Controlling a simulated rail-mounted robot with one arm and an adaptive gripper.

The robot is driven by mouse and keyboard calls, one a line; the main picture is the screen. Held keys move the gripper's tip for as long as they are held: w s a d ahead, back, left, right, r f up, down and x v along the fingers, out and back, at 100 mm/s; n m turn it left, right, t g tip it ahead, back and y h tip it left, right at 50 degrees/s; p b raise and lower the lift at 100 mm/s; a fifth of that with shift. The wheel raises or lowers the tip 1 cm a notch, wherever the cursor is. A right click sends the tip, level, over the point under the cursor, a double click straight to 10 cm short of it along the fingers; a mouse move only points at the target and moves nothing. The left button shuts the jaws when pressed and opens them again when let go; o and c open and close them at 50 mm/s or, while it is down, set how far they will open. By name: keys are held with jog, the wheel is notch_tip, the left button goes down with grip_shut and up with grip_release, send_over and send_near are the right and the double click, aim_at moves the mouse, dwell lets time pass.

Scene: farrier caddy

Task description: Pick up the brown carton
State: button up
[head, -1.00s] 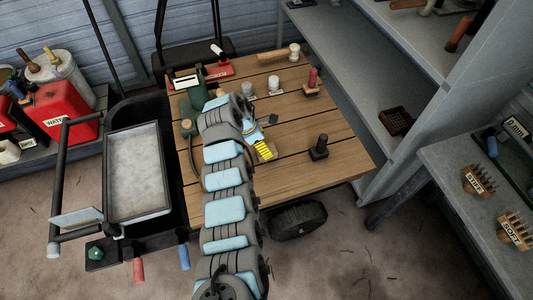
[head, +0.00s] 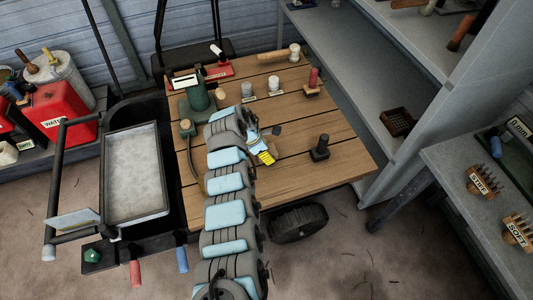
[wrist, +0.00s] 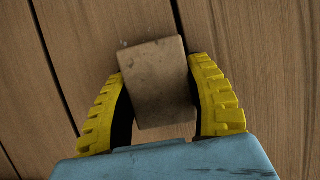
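The brown carton (wrist: 160,80) is a small scuffed block in the wrist view, slightly tilted in the picture, over the wooden planks. My gripper (wrist: 157,65) has its yellow, black-padded fingers on the left and right sides of the carton. No clear gap shows at either side, but I cannot tell whether the fingers press on it. I also cannot tell whether it rests on the planks. In the head view my gripper (head: 266,157) is low over the middle of the wooden top (head: 335,165). I cannot make out the carton there; my arm and gripper cover that area.
A black stamp-like block (head: 320,150) stands to the right of my gripper. The right front of the wooden top is clear.

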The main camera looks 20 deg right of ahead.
aim_at(272, 153)
jog(key=shift+c, duration=1.3)
notch_tip(272, 153, up, 4)
jog(key=shift+f+p, duration=0.2)
jog(key=shift+p, duration=0.4)
jog(key=shift+s+r+p, duration=0.3)
jog(key=shift+s+r, duration=0.2)
jog(key=shift+s, duration=0.2)
jog(key=shift+s+a+r, duration=0.15)
jog(key=shift+s+r, duration=0.25)
jog(key=shift+r, duration=0.2)
jog(key=s+a+r+p, duration=0.1)
jog(key=s+r+p, duration=0.6)
jog(key=s+p, duration=0.4)
jog(key=shift+s+a+r+p, duration=0.15)
jog(key=shift+s+a+p, duration=0.2)
jog(key=shift+p, duration=0.35)
